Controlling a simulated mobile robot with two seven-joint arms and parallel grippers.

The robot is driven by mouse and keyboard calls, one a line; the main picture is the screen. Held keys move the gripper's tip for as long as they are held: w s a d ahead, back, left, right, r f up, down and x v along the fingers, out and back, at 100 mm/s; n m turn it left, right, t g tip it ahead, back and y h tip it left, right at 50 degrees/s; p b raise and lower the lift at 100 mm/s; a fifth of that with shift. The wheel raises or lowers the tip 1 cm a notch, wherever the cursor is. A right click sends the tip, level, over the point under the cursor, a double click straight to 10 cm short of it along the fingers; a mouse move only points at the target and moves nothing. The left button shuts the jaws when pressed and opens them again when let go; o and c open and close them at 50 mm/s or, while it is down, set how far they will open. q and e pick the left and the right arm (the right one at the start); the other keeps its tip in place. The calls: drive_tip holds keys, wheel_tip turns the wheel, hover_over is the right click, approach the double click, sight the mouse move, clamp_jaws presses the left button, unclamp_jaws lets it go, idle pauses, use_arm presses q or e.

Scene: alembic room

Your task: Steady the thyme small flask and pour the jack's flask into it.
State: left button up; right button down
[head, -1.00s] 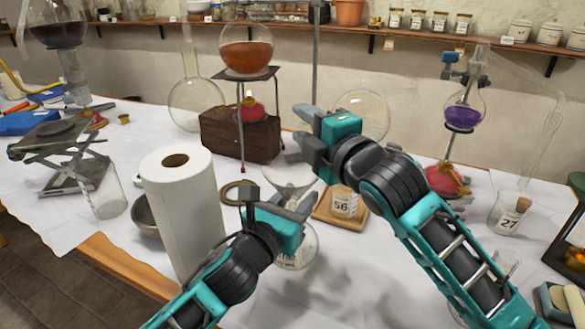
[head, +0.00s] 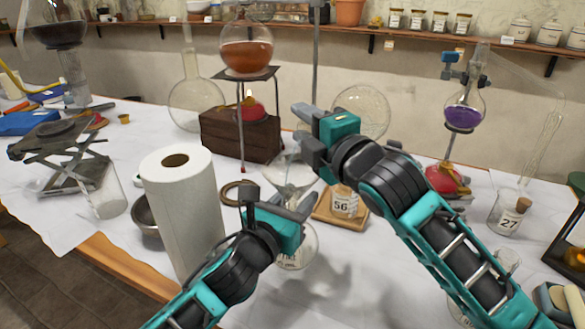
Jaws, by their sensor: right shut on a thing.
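My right gripper (head: 306,138) is shut on a clear round flask (head: 366,108), whose body shows behind and to the right of the jaws. Its neck is hidden by the gripper. The body looks clear, with no liquid I can make out. Below the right gripper is a clear glass funnel (head: 291,172). A small labelled clear flask (head: 297,254) stands on the table under it, partly hidden by my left gripper (head: 276,202). I cannot read its label. The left gripper is at the small flask's neck, and its grip is not clear. The lab jack (head: 62,134) has an empty top.
A paper towel roll (head: 200,225) and a metal bowl (head: 147,212) stand left of my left arm. A flask marked 56 (head: 344,203) sits on a wooden board. A tripod (head: 240,120) holds an amber flask (head: 246,54). A corked flask marked 27 (head: 507,218) stands right.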

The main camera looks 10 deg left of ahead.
drive_tip(key=shift+s+a+r+n, duration=0.15)
drive_tip(key=shift+n, duration=0.75)
drive_tip(key=shift+s+a+r+n, duration=0.1)
drive_tip(key=shift+n, duration=0.8)
idle(1.3)
drive_tip(key=shift+n, duration=0.3)
idle(0.4)
drive_tip(key=m, duration=0.7)
drive_tip(key=shift+w+d+f, duration=0.35)
drive_tip(key=shift+d+f, duration=0.05)
drive_tip(key=shift+w+d+r+m, duration=0.25)
drive_tip(key=shift+w+d+m, duration=0.35)
drive_tip(key=shift+m, duration=1.45)
drive_tip(key=shift+w+d+r+m, duration=0.25)
drive_tip(key=shift+w+d+m, duration=0.3)
drive_tip(key=shift+m, duration=1.45)
drive_tip(key=shift+w+d+r+m, duration=0.25)
drive_tip(key=shift+w+d+m, duration=0.35)
drive_tip(key=shift+m, duration=1.45)
drive_tip(key=shift+w+d+r+m, duration=0.15)
drive_tip(key=shift+w+d+m, duration=0.15)
drive_tip(key=shift+m, duration=0.6)
drive_tip(key=shift+w+d+r+m, duration=0.15)
drive_tip(key=shift+d+m, duration=0.25)
drive_tip(key=shift+m, duration=0.5)
